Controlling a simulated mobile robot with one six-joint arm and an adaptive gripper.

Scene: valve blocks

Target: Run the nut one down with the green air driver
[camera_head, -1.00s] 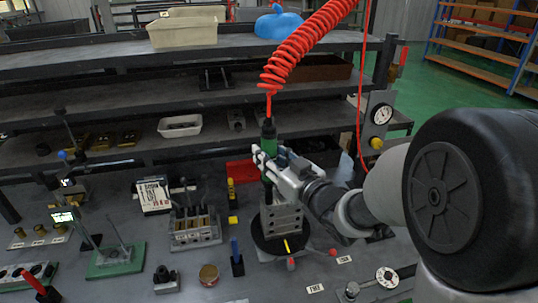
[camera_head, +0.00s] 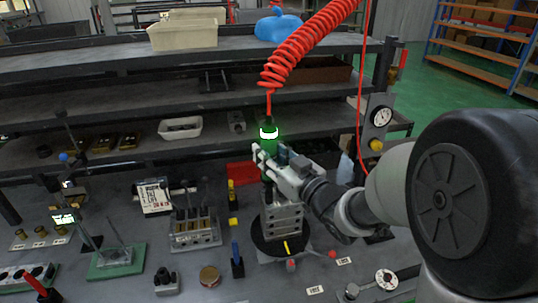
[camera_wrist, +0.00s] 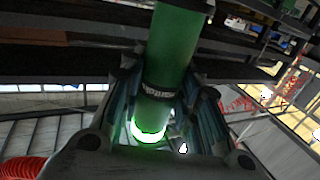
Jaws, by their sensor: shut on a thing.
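The green air driver (camera_head: 269,145) hangs upright from a red coiled hose (camera_head: 310,45). A ring of light glows white-green near its top. My gripper (camera_head: 266,165) is shut on the driver's body. In the wrist view the green driver body (camera_wrist: 171,55) runs between my gripper's fingers (camera_wrist: 165,100), with the glowing ring (camera_wrist: 148,133) below them. The driver's lower end is above a grey valve block (camera_head: 283,222), which stands on a round black turntable (camera_head: 265,246). The nuts and the driver's tip are hidden by my gripper or too small to tell.
A pressure gauge (camera_head: 382,114) stands at the right on a post. A grey block with several studs (camera_head: 195,230) is left of the turntable. A green-based stand (camera_head: 115,261) is farther left. Shelves are behind.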

